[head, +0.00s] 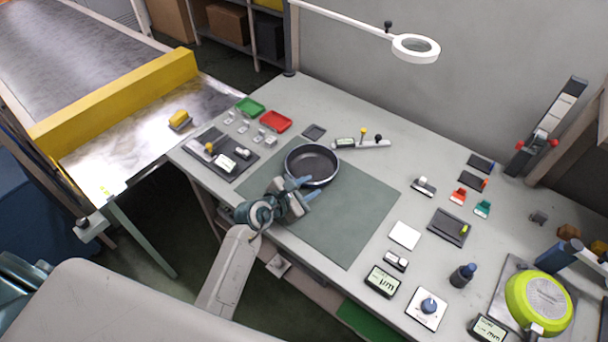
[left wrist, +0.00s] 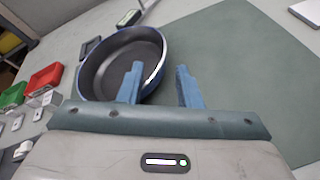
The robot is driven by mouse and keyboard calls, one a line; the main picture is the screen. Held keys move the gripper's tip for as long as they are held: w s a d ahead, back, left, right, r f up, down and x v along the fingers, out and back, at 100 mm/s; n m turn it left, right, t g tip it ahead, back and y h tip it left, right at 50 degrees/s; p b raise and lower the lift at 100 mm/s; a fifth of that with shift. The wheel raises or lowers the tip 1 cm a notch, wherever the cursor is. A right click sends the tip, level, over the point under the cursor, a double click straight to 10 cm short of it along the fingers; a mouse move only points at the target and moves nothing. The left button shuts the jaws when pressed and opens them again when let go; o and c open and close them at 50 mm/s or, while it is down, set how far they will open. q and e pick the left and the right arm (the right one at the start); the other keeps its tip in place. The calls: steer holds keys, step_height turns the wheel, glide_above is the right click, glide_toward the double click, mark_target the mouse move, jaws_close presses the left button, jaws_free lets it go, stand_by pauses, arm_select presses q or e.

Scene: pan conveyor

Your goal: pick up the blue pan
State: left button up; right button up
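The blue pan (head: 311,166), dark inside with a blue outer wall, sits on the green mat (head: 345,215) on the table. It also shows in the left wrist view (left wrist: 112,66). My left gripper (head: 300,188) is at the pan's near side. In the left wrist view my left gripper (left wrist: 160,72) has its two blue fingers apart, one overlapping the pan's inside and the other to the right of its rim. The rim shows between them, with clear space beside it; I cannot tell if either finger touches it. No handle is visible. My right gripper is not in view.
Green (head: 250,107) and red (head: 275,121) trays and a dark tool tray (head: 221,153) lie left of the pan. A gauge bar (head: 361,143) lies behind it. A lime-green pan (head: 539,302) is at the right. The mat's right part is clear.

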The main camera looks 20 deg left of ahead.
arm_select(q)
steer(key=x, duration=0.3)
steer(key=shift+w+d+f+p, duration=0.1)
steer(key=shift+w+d+p, duration=0.15)
steer(key=shift+w+p, duration=0.3)
steer(key=x, duration=0.4)
steer(key=shift+s+f+p, duration=0.15)
steer(key=shift+f+p, duration=0.15)
steer(key=shift+p, duration=0.1)
steer(key=shift+s, duration=0.1)
steer(key=c, duration=0.6)
jaws_close()
